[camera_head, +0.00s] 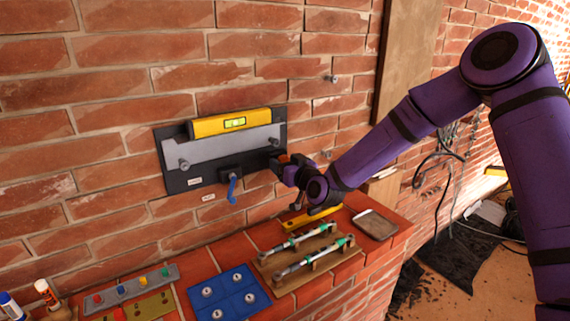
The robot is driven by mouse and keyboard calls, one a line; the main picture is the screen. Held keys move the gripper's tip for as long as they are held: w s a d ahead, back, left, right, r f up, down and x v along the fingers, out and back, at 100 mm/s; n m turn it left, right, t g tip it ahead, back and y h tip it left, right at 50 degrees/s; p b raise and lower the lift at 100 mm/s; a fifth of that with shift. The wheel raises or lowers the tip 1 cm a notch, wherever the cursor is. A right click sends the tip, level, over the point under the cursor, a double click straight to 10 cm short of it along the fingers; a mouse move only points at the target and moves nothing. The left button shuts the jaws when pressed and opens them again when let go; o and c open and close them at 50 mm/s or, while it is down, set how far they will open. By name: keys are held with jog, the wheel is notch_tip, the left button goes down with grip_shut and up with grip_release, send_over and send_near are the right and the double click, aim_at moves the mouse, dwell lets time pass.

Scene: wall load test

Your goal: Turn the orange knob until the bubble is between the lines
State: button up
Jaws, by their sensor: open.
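A yellow spirit level (208,127) sits on top of a grey bar (222,149) on a dark wall plate (176,184). Its yellow-green vial (234,122) is in view, but the bubble and lines are too small to read. My gripper (279,166) is at the right end of the plate, with its jaws open. A small orange patch (284,158), perhaps the knob, shows at the gripper; the rest is hidden. I cannot tell whether the jaws touch it or are around it.
A blue lever (232,189) hangs from a dark block at the plate's lower edge. On the brick ledge below lie a blue tray (222,278), a wooden rack with green-banded tools (316,260), a yellow bar (311,218) and a grey tablet-like thing (375,225).

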jog(key=v, duration=1)
jog(key=shift+s+d, duration=0.2)
jog(key=shift+s, duration=0.05)
jog(key=s+d+r+m+g+h, duration=0.1)
jog(key=s+d+r+g+h, duration=0.25)
jog(key=s+d+r, duration=0.35)
jog(key=s+d+r+g+h, duration=0.2)
jog(key=s+d+r+h, duration=0.25)
jog(key=d, duration=0.35)
jog(key=s+d+r+m+g, duration=0.1)
jog(key=s+d+r, duration=0.1)
jog(key=s, duration=0.6)
jog(key=s+d+r+m+g+h, duration=0.1)
jog(key=s+d+r+m+g, duration=0.1)
jog(key=s+d, duration=0.3)
jog(key=s+d+r+m+g+h, duration=0.1)
jog(key=s+d+r+m, duration=0.1)
jog(key=s, duration=0.9)
jog(key=shift+d, duration=0.9)
